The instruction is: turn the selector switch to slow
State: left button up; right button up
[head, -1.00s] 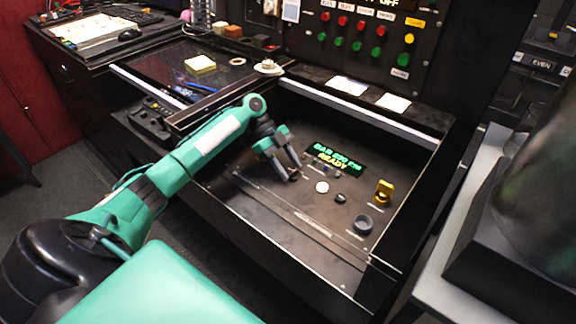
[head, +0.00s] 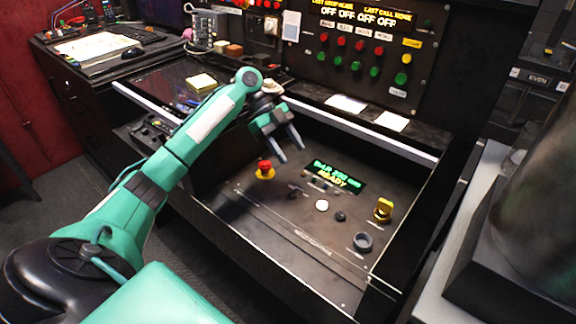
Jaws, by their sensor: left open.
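A small dark knob (head: 294,191), which looks like the selector switch, stands on the sloping black console panel (head: 285,235). Its pointing direction and label are too small to read. My left gripper (head: 292,155) is open and empty, its two fingers apart, above and behind the knob and not touching it. My right gripper is not in view.
A white button (head: 321,205), a black button (head: 340,216), a yellow switch (head: 383,210) and a dark ring (head: 362,242) stand to the right. A raised rim (head: 350,128) runs behind the panel. An upright board (head: 360,50) carries several coloured buttons. The panel's front is clear.

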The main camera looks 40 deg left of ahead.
pick_arm(q)
notch_tip(320, 180, up, 7)
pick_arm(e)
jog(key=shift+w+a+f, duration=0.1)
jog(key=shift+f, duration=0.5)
